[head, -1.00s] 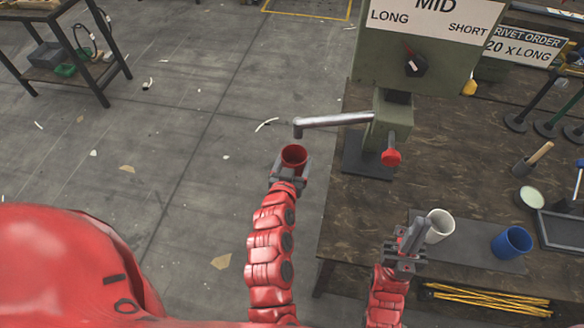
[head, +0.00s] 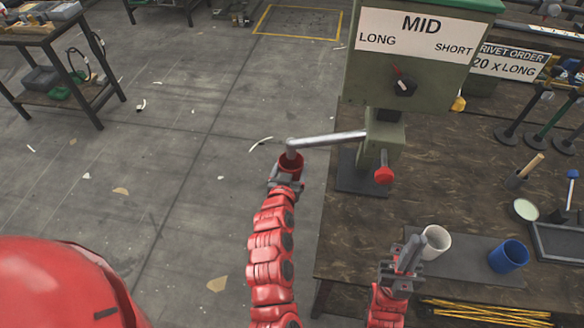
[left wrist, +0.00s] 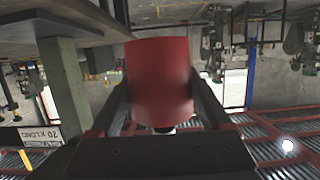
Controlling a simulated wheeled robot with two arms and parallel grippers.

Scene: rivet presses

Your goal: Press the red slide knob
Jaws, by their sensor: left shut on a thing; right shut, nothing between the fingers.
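The red slide knob (head: 384,175) sticks out at the front of the green rivet press (head: 378,139), below its dial. My right gripper (head: 411,251) is shut and empty, beside a white cup (head: 434,242) and apart from the knob.
The press sign (head: 417,33) reads MID, LONG, SHORT; an order sign (head: 510,63) reads 20 x LONG. A blue cup (head: 508,256) stands on a grey mat (head: 470,271) at right. The bench (head: 350,240) is clear between press and mat.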

